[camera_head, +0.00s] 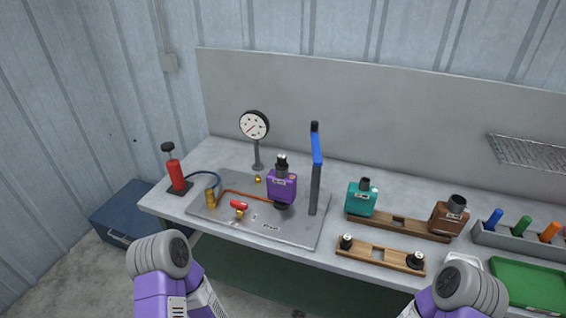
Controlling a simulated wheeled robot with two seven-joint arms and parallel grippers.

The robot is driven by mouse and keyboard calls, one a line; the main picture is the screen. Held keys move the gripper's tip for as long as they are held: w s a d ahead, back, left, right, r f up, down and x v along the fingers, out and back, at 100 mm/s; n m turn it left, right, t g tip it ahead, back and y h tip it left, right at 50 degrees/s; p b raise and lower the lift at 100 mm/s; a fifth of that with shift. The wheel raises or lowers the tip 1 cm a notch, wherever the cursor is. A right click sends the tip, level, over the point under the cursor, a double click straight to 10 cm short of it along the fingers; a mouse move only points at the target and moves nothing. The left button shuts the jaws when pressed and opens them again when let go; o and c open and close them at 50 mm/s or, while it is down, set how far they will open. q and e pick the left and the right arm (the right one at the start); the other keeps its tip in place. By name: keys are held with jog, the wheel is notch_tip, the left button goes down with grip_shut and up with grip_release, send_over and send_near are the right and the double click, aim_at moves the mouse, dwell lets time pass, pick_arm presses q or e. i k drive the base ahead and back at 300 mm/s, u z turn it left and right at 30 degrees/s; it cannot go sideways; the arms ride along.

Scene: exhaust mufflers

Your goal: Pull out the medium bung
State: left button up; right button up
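A purple muffler (282,186) stands upright on the grey metal plate (212,208) of the bench fixture. A black bung (281,162) with a light metal part sits in its top opening. Two more black bungs, a left one (346,242) and a right one (415,260), stand at the ends of a wooden rack (365,250); the rack's middle place is empty. No size marks on the bungs can be read.
A blue-handled lever post (315,180) stands just right of the purple muffler. A gauge (254,126) and a red hand pump (175,170) stand left. Teal (361,198) and brown (449,216) mufflers stand on a wooden rack behind. A green tray (528,284) lies right.

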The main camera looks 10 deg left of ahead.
aim_at(281, 164)
jog(key=u, duration=1.75)
jog(key=i, duration=1.4)
jog(key=z, duration=3.5)
